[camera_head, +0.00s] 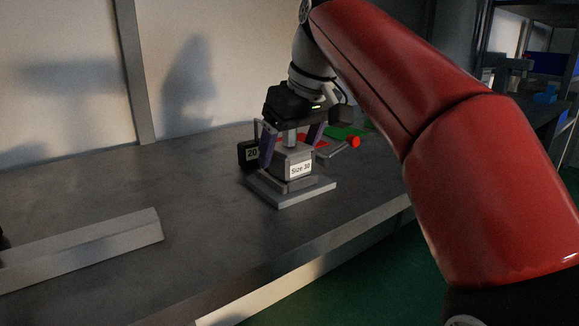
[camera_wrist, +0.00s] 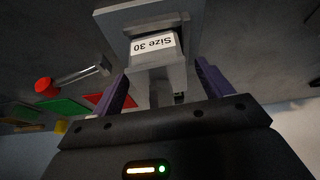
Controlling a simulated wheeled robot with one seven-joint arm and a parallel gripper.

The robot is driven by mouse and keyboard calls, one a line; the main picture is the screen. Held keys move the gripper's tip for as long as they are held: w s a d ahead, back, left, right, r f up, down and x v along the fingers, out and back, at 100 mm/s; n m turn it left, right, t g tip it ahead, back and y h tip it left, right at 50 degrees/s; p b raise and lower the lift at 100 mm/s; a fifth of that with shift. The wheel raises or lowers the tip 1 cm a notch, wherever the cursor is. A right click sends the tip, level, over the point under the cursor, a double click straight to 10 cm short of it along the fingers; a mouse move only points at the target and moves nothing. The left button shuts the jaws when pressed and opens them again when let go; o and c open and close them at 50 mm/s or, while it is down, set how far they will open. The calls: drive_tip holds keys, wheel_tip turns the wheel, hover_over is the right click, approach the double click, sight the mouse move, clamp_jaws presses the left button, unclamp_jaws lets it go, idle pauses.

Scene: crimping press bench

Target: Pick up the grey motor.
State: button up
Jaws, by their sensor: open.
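A grey block-shaped unit (camera_head: 292,164) with a white "Size 30" label stands upright on a flat grey plate (camera_head: 262,188) on the bench. A narrower light grey part (camera_head: 289,138) rises from its top; I cannot tell for sure whether this part or the whole unit is the grey motor. The unit also shows in the wrist view (camera_wrist: 150,62), with the upright part between my fingers. My gripper (camera_head: 290,150) points down over it, open, with one purple finger on each side. I cannot make out contact between the fingers and the grey part.
A lever with a red knob (camera_head: 353,141) sticks out to the right of the unit. A black "20" box (camera_head: 249,152) stands close on its left. Green (camera_head: 345,132) and red flat pieces lie behind. A grey bar (camera_head: 90,246) lies at left; bench between is clear.

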drive_tip(key=shift+w+a+f, duration=0.1)
drive_tip(key=shift+f, duration=0.35)
drive_tip(key=shift+r, duration=0.15)
drive_tip(key=c, duration=1.6)
